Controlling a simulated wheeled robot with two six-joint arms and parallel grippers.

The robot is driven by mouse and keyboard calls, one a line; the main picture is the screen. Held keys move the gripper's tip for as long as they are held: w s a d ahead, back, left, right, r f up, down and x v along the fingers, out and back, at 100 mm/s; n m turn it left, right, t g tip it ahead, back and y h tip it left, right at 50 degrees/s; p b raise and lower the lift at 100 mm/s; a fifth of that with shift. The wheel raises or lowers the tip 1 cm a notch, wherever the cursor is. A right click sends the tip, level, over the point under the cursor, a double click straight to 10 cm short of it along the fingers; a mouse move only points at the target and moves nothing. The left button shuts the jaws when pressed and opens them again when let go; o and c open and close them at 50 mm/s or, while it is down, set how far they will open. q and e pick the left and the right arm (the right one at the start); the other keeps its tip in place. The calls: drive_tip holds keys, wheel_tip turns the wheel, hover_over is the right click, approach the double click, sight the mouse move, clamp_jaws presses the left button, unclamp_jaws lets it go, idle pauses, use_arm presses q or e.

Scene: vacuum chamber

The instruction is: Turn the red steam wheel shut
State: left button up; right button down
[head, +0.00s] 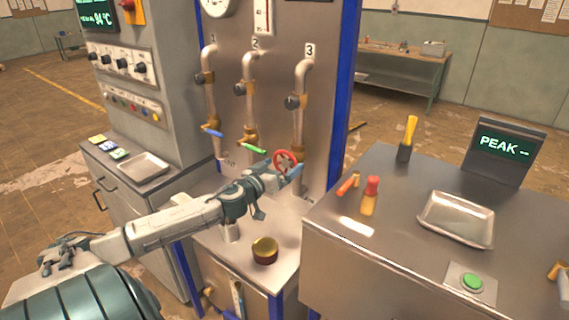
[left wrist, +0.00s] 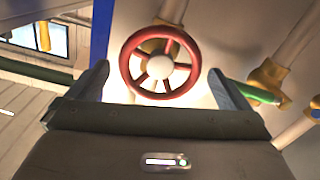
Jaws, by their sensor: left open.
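The red steam wheel (head: 285,160) is on the pipe marked 3, low on the steel panel. In the left wrist view the red wheel (left wrist: 160,62) shows nearly face-on, with red spokes and a pale hub. My left gripper (head: 283,172) is at the wheel and partly covers it in the head view. In the left wrist view its two fingers (left wrist: 160,85) are spread wide, one on each side of the wheel, with gaps between them and the rim. The left gripper is open and empty. My right gripper is not in view.
A blue lever (head: 212,132) and a green lever (head: 252,150) sit on the pipes to the left. A brass-coloured round piece (head: 265,250) stands on the ledge below. The right bench (head: 400,220) holds a tray (head: 457,219) and several tools.

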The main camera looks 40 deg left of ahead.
use_arm(q)
drive_tip(key=shift+w+a+p, duration=0.1)
drive_tip(key=shift+w+p, duration=0.5)
drive_tip(key=shift+w, duration=0.65)
drive_tip(key=c, duration=0.9)
